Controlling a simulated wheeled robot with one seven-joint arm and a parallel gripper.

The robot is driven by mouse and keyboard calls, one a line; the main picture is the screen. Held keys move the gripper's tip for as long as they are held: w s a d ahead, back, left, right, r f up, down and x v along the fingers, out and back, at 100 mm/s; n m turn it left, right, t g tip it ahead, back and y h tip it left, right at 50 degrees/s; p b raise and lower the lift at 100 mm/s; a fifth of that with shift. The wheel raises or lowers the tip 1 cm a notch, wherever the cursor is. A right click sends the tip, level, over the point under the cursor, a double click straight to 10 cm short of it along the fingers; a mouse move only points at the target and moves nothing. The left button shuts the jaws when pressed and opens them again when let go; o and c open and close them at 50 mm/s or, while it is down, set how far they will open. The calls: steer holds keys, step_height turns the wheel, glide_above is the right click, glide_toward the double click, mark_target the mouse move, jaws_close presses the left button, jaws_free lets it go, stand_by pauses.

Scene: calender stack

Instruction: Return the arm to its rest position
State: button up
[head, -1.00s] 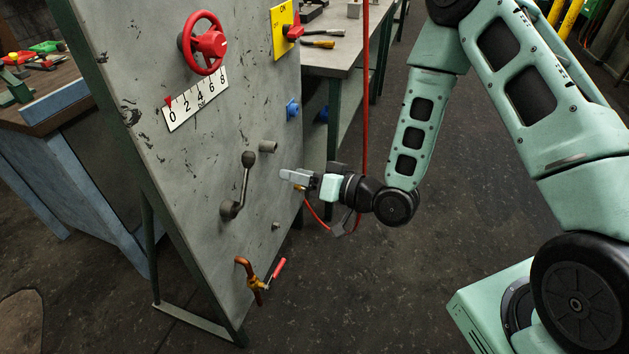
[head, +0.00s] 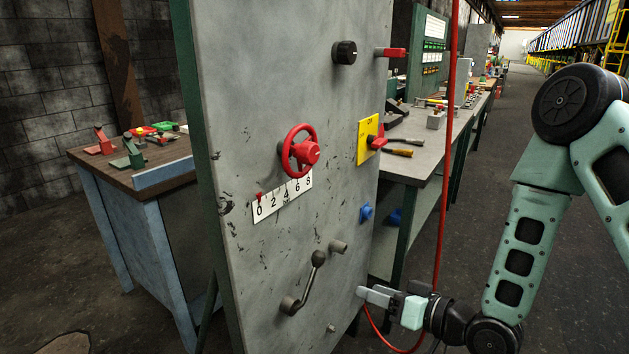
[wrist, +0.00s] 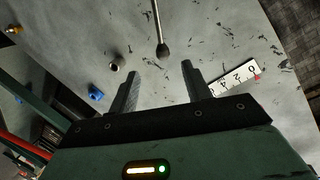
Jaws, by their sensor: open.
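My gripper (head: 366,293) is in front of the lower right part of the grey panel (head: 235,160) in the head view. In the wrist view its two dark fingers (wrist: 160,85) are apart with nothing between them. A lever with a dark knob (head: 317,262) is on the panel to the left of my gripper. The knob (wrist: 162,50) also shows in the wrist view, beyond the gap between the fingers. My gripper looks clear of the lever. My arm reaches in from the right, with its upper part raised.
The panel carries a red handwheel (head: 303,151), a scale plate (head: 283,196), a yellow switch plate (head: 367,139), a black knob (head: 344,52) and a grey stub (head: 338,247). A red hose (head: 445,150) hangs beside my gripper. A workbench (head: 135,168) stands left. Open floor lies to the right.

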steer(key=s+r+n+g+h+p, duration=0.2)
steer(key=s+r+g+h, duration=0.3)
steer(key=s+r, duration=0.4)
steer(key=s+a+r+n+g+h+p, duration=0.1)
steer(key=s+r+n+g+h+p, duration=0.2)
steer(key=s+r, duration=0.6)
steer(key=s+g+h+p, duration=0.1)
steer(key=s+g+h, duration=0.1)
steer(key=s, duration=0.3)
steer(key=shift+s+a+r+g, duration=0.15)
steer(key=shift+s+a+g, duration=0.05)
steer(key=shift+s+g, duration=0.2)
